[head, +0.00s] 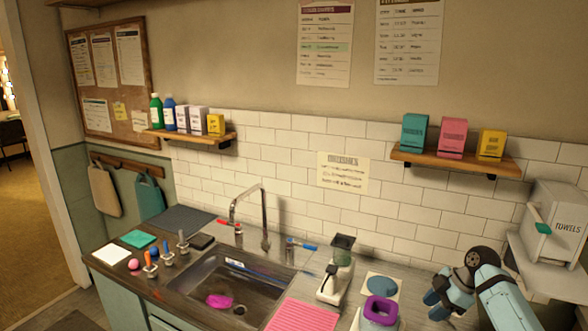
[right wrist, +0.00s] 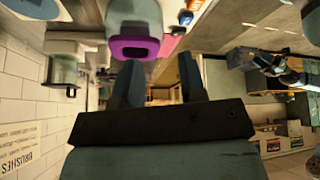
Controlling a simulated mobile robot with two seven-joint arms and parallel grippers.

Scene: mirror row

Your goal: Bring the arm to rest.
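My right arm comes in at the lower right of the head view. Its gripper (head: 436,303) is over the right end of the counter, just right of the container with the purple rim (head: 381,308). In the right wrist view the two fingers (right wrist: 160,82) stand apart with nothing held between them. The same purple-rimmed container also shows there (right wrist: 134,49), beyond the fingers and apart from them. My left gripper does not show in the head view.
A towel dispenser (head: 553,228) stands right of my right arm. A grey-and-white device (head: 337,272), a round blue pad (head: 383,284) and a pink ribbed mat (head: 302,316) are on the counter. The sink (head: 226,290) lies to the left. A shelf (head: 455,162) with boxes hangs above.

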